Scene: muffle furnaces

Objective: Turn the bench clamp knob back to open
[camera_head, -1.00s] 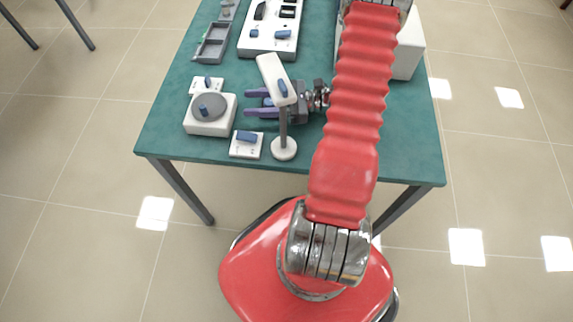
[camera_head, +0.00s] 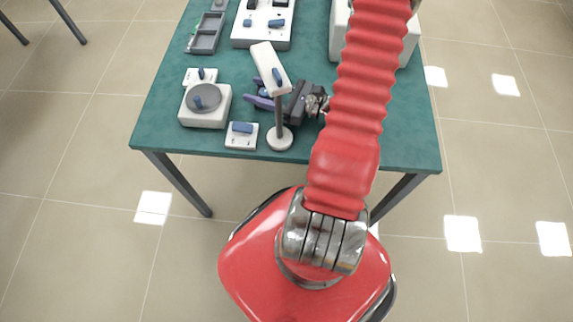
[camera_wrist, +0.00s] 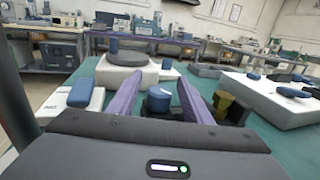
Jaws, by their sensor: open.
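My gripper (camera_wrist: 160,88) is open, with its two purple fingers apart and pointing forward over the bench. A round blue knob (camera_wrist: 158,102) on a dark base shows between the fingers, with a gap to each finger. I take it for the clamp knob, but cannot be sure. A dark, yellowish block (camera_wrist: 231,108) sits just right of the right finger; it may be part of the clamp. In the head view my gripper (camera_head: 253,88) is partly covered by the tilted white panel on a post, and I cannot make out the knob there.
The white panel (camera_head: 264,56) stands on a post close to my gripper. A white box with a grey disc (camera_head: 204,97) lies to the left. A small box with a blue switch (camera_head: 242,135) is near the front edge. A larger white panel (camera_head: 262,38) is behind.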

